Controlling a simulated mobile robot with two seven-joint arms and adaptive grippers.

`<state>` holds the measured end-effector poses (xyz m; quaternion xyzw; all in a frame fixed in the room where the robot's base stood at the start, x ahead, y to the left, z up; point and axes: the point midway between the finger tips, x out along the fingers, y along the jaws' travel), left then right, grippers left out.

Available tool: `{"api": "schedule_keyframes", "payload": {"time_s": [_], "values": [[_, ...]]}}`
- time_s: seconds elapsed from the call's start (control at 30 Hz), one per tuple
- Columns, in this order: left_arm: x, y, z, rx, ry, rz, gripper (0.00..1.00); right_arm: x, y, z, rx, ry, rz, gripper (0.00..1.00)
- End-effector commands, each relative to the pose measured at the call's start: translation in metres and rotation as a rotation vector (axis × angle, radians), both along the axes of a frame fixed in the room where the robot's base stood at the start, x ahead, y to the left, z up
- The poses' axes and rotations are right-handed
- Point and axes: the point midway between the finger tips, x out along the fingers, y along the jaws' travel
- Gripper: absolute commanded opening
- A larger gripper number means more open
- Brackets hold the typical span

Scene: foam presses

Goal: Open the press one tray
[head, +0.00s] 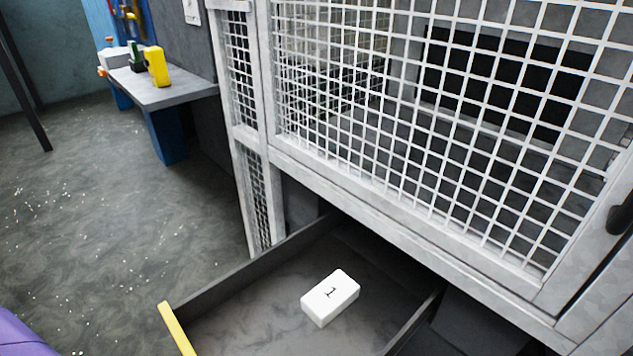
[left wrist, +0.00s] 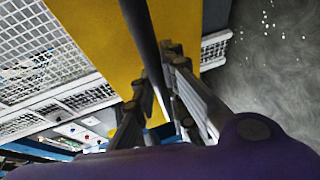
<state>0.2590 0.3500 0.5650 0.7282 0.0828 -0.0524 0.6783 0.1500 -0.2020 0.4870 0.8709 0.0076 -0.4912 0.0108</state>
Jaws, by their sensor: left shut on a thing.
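The press one tray (head: 250,312) is a dark, shallow drawer that stands out from under the mesh-fronted press. A white block marked "1" (head: 330,298) lies in it. The tray's yellow front (head: 177,330) shows at the lower left of the head view and fills much of the left wrist view (left wrist: 95,35). A dark bar handle (left wrist: 143,35) runs along that front. My left gripper (left wrist: 163,92) is shut on the handle. In the head view the gripper is out of frame. My right gripper is in neither view.
The white mesh guard (head: 440,130) of the press rises above the tray. A grey bench (head: 165,92) with a yellow item (head: 157,67) stands at the back left. The speckled floor (head: 90,220) left of the tray is clear.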

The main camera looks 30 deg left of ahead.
Motion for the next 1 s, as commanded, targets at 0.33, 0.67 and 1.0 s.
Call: {"api": "schedule_keyframes", "payload": {"time_s": [0.33, 0.67, 1.0], "values": [[-0.040, 0.015, 0.001, 0.006, -0.001, 0.000, 0.00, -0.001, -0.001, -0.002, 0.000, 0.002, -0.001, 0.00], [-0.045, 0.017, 0.001, 0.005, -0.003, 0.001, 0.00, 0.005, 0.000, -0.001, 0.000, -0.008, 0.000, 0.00], [-0.044, 0.017, 0.001, 0.003, -0.003, 0.001, 0.31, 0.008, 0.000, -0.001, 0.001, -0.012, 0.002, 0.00]]}}
